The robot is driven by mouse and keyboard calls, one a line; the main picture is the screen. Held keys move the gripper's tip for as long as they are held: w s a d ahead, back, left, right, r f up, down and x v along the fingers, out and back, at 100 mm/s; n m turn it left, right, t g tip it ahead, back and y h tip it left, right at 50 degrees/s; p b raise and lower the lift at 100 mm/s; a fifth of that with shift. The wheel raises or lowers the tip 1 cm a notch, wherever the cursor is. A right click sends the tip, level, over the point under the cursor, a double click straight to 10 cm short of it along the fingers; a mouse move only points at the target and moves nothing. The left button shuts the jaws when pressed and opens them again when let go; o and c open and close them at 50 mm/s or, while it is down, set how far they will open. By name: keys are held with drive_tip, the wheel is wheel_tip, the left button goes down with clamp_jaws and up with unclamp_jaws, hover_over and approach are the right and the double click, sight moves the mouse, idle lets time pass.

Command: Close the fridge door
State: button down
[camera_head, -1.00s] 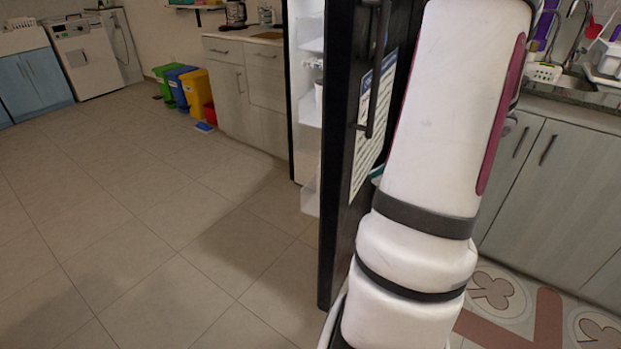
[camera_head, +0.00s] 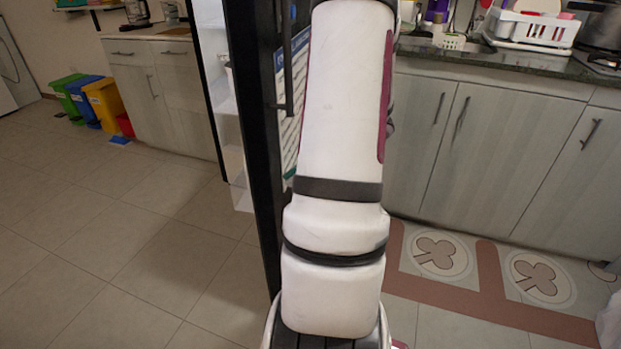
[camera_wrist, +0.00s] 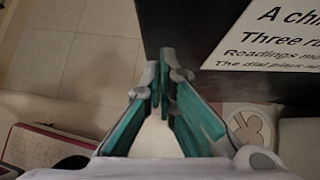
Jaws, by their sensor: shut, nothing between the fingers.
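The black fridge door (camera_head: 258,150) stands open in the head view, seen nearly edge-on. Its dark handle (camera_head: 287,70) and a white printed sheet (camera_head: 298,85) are on its outer face, partly hidden by my arm. White inner shelves (camera_head: 222,110) show to the left of the door. In the wrist view the dark door (camera_wrist: 185,25) fills the upper middle, with the sheet (camera_wrist: 285,42) at the upper right. My gripper (camera_wrist: 161,85) has its teal-padded fingers together and empty, close to the door's left edge. I cannot tell whether they touch it. My arm hides the gripper in the head view.
Grey lower cabinets (camera_head: 490,150) with a dark counter stand to the right. A patterned mat (camera_head: 440,265) lies before them. Coloured bins (camera_head: 104,105) stand at the far left beside a cabinet (camera_head: 160,95). The tiled floor left of the door is clear.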

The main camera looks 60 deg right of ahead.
drive_tip(key=shift+w+a, duration=0.2)
drive_tip(key=shift+w, duration=0.65)
drive_tip(key=shift+w, duration=0.1)
